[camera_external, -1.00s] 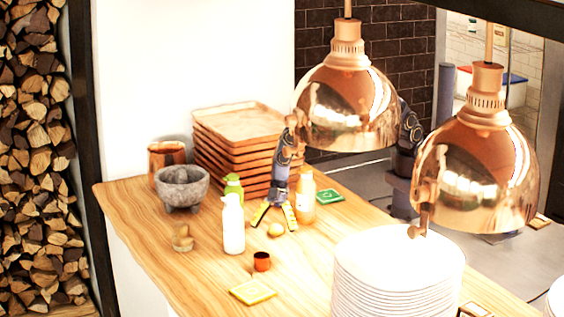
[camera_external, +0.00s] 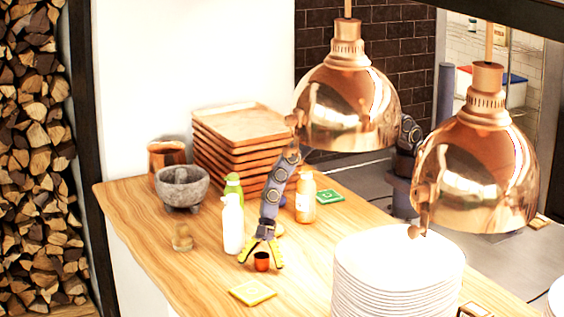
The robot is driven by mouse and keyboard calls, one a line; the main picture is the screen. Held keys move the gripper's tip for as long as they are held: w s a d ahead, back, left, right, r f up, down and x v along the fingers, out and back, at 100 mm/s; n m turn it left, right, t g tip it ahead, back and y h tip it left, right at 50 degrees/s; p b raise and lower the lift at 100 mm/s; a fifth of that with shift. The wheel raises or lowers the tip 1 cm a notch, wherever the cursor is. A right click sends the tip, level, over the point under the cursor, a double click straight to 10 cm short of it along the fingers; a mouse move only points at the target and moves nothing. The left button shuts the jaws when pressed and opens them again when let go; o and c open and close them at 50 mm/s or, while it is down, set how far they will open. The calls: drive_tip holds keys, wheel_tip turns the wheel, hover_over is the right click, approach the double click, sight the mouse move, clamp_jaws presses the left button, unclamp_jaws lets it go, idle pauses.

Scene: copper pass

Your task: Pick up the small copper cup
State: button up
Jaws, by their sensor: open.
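The small copper cup (camera_external: 262,262) stands upright on the wooden counter, in front of the white bottle and a little to its right. My gripper (camera_external: 262,264) is open and points down at the cup. Its yellow fingertips show on the left and right of the cup, low near the counter. I cannot tell from this view whether either finger touches the cup. The larger copper pot (camera_external: 166,156) stands at the back left.
A white bottle (camera_external: 233,226) stands close left of my gripper. A yellow card (camera_external: 253,292) lies in front of the cup. An orange bottle (camera_external: 306,198), stone mortar (camera_external: 182,190), stacked trays (camera_external: 205,150) and white plates (camera_external: 390,270) surround the space. Copper lamps (camera_external: 347,105) hang above.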

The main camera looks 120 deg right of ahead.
drive_tip(key=c, duration=1.2)
drive_tip(key=shift+c, duration=0.3)
